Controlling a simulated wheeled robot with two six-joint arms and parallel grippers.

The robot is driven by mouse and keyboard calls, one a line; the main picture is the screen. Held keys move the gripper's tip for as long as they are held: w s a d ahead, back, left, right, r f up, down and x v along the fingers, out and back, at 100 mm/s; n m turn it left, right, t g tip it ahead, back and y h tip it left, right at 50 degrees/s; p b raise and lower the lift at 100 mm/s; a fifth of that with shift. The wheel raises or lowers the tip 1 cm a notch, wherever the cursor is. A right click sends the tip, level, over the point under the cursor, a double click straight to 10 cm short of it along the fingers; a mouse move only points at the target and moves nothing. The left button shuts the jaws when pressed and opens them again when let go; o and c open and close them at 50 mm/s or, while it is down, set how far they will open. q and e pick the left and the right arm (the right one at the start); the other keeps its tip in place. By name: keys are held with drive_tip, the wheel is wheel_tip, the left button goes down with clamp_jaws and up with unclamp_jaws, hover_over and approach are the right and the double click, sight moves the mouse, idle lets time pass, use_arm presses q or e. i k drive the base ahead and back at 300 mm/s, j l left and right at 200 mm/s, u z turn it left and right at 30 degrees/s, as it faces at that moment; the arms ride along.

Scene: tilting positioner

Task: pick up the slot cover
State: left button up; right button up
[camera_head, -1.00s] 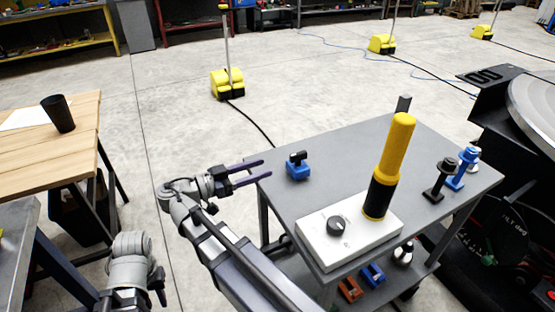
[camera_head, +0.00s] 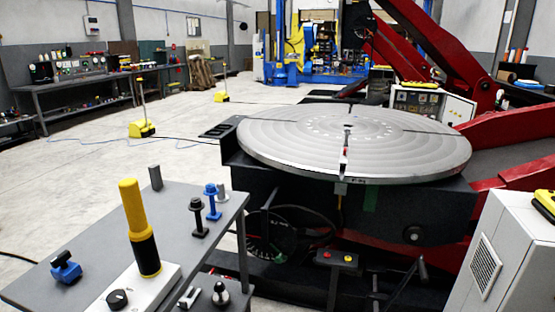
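I cannot tell for certain which thing is the slot cover. A narrow, light strip with a red mark (camera_head: 344,158) lies along a radial slot at the near side of the round, grey positioner table (camera_head: 280,150). A small dark grey upright block (camera_head: 155,178) stands at the back of the grey cart. Neither of my grippers shows in the head view now, so their state is hidden.
The grey cart (camera_head: 90,236) carries a yellow-and-black cylinder (camera_head: 139,225), a blue clamp (camera_head: 65,268), a black bolt-like piece (camera_head: 199,218) and a blue one (camera_head: 212,202). A grey cabinet (camera_head: 500,262) stands at right. Open floor lies left.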

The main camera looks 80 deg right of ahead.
sight(345, 154)
drive_tip(key=k+l+z, duration=0.15)
drive_tip(key=l+z, duration=0.15)
drive_tip(key=k+l+z, duration=0.15)
drive_tip(key=l+z, duration=0.35)
drive_tip(key=z, duration=0.4)
drive_tip(key=j+z, duration=0.1)
drive_tip(key=z, duration=0.3)
drive_tip(key=j+z, duration=0.15)
drive_tip(key=z, duration=0.25)
drive_tip(key=i+j+z, duration=0.1)
drive_tip(key=z, duration=0.3)
drive_tip(key=j+z, duration=0.15)
drive_tip(key=z, duration=0.25)
drive_tip(key=j+z, duration=0.1)
drive_tip(key=z, duration=0.3)
drive_tip(key=i+l+u, duration=0.3)
drive_tip(key=i+l, duration=0.2)
drive_tip(key=l, duration=0.25)
drive_tip(key=i+l+u, duration=0.15)
drive_tip(key=l, duration=0.25)
drive_tip(key=i+l+u, duration=0.15)
drive_tip(key=i+l, duration=0.15)
drive_tip(key=l, duration=0.15)
